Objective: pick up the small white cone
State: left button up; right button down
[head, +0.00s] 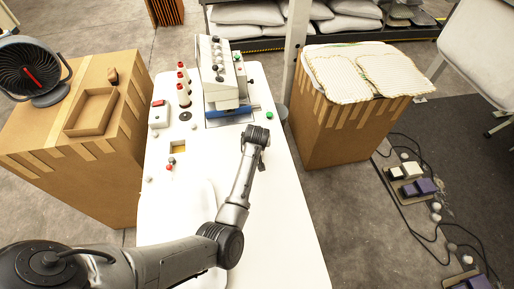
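No object clearly reads as the small white cone. My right gripper is not in view.
A white sewing machine (220,72) with a blue base stands at the table's back. A cardboard box (105,180) with a fan (34,72) and an open tray (92,110) is on the left. Another box (335,130) bears quilted covers (390,78). The table's front right is clear.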

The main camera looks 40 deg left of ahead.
pick_arm(q)
jog(key=shift+c, duration=0.3)
jog(key=c, duration=1)
